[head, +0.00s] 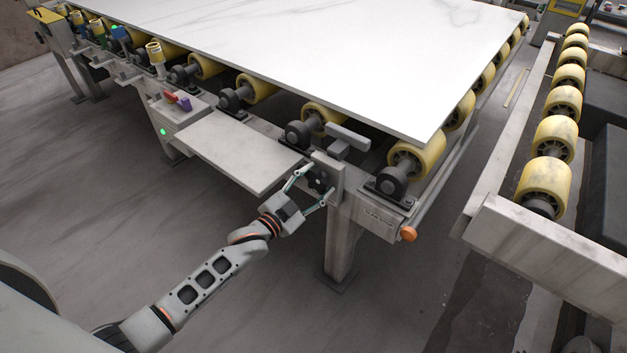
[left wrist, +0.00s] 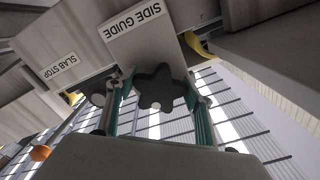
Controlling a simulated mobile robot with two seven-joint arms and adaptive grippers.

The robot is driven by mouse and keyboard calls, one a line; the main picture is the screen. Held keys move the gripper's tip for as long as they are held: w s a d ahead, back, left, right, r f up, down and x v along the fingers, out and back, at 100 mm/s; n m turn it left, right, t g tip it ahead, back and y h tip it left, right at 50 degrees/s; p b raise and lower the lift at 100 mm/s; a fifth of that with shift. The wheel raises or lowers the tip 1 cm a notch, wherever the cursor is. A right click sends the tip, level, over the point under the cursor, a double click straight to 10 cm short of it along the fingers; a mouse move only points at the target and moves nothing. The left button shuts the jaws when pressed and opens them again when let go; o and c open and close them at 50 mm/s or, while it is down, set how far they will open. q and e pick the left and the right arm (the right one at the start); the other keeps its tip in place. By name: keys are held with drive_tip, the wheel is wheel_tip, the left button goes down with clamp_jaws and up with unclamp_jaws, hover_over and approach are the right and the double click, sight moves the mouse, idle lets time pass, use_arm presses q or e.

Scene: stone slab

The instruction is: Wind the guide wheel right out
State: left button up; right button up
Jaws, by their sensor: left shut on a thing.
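The guide wheel (head: 319,179) is a dark star-shaped hand knob on the front of a grey bracket at the near side of the roller table. In the left wrist view the guide wheel (left wrist: 155,86) shows its lobes beneath a white SIDE GUIDE label (left wrist: 142,18). My left gripper (head: 313,187) has its two teal-sided fingers on either side of the wheel and is shut on it; the fingers show left and right of it in the wrist view (left wrist: 159,100). A grey guide block (head: 347,137) sits above the bracket, close to the slab's edge. My right gripper is in neither view.
A white marbled slab (head: 330,55) lies on yellow rollers (head: 416,155). A grey shelf (head: 235,150) juts out left of the wheel. An orange knob (head: 408,233) is to the right, near a SLAB STOP label (left wrist: 58,70). The floor in front is clear.

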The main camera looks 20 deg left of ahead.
use_arm(q)
drive_tip(key=shift+r+n, duration=0.2)
drive_tip(key=shift+n, duration=0.3)
drive_tip(key=shift+n+p, duration=0.4)
drive_tip(key=shift+p, duration=0.05)
drive_tip(key=n+p, duration=0.1)
drive_tip(key=n, duration=0.2)
drive_tip(key=shift+d+f+n+p, duration=0.15)
drive_tip(key=shift+f+n+p, duration=0.05)
drive_tip(key=shift+n+p, duration=0.2)
drive_tip(key=shift+n, duration=0.4)
drive_tip(key=shift+s+f+n, duration=0.1)
drive_tip(key=shift+f+n, duration=0.05)
drive_tip(key=shift+n, duration=0.25)
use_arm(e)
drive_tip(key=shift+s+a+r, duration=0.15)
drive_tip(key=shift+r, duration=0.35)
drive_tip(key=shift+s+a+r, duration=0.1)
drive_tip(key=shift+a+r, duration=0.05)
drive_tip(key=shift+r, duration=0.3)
